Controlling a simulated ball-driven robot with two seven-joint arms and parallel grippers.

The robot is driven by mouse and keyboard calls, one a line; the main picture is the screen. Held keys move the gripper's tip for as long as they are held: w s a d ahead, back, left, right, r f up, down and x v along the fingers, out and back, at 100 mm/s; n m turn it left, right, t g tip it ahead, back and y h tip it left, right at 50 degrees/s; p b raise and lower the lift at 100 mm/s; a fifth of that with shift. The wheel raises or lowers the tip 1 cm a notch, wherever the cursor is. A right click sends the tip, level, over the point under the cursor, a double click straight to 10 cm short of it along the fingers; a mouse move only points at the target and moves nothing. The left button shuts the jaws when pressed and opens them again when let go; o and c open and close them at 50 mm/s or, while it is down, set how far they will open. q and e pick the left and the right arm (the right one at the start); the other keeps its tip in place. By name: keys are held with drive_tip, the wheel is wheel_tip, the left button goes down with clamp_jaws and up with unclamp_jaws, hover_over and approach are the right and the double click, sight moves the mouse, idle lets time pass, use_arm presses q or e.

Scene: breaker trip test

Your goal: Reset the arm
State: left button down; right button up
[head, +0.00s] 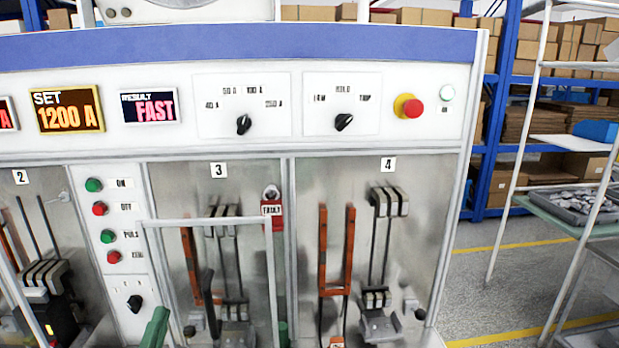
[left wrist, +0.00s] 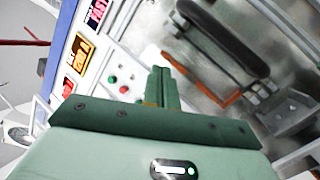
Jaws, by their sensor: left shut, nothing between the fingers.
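My left gripper (head: 157,328) is green and shows at the bottom edge of the head view, in front of the test cabinet between the button column and bay 3. In the left wrist view its fingers (left wrist: 160,82) are together with nothing between them. They point toward the cabinet and stand apart from the dark handle at upper right, as far as I can tell.
The cabinet's displays read SET 1200 A (head: 67,113) and RESULT FAST (head: 150,107). A pale frame (head: 210,222) stands before bay 3. Shelving and a trolley (head: 570,208) stand at right, with floor between.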

use_arm(q)
drive_tip(key=s+d+f+m+g+h, duration=0.1)
drive_tip(key=s+d+f+m+g, duration=0.3)
drive_tip(key=m, duration=0.5)
drive_tip(key=s+d+f+m+g+h, duration=0.2)
drive_tip(key=f+m+g, duration=0.3)
drive_tip(key=f+m, duration=0.3)
drive_tip(key=s+a+f+m+g+y, duration=0.4)
drive_tip(key=s+a+m+g+y, duration=0.35)
drive_tip(key=s+a+m, duration=0.4)
drive_tip(key=s+d+f+g+h+b, duration=0.1)
drive_tip(key=s+d+f+b, duration=0.15)
drive_tip(key=f, duration=0.95)
drive_tip(key=s+d+f+g+h+b, duration=0.15)
drive_tip(key=f+b, duration=0.25)
drive_tip(key=f, duration=0.8)
drive_tip(key=s+d+f+b, duration=0.2)
drive_tip(key=d+f+b, duration=0.1)
drive_tip(key=f, duration=0.9)
drive_tip(key=s+f+n+g+h+b, duration=0.1)
drive_tip(key=s+f+n+g+b, duration=0.2)
drive_tip(key=s+f, duration=1.7)
wheel_tip(320, 180, down, 2)
drive_tip(key=b, duration=0.4)
drive_tip(key=shift+a+f+h+b, duration=0.2)
drive_tip(key=shift+f+h+b, duration=0.05)
drive_tip(key=shift+h+b, duration=0.05)
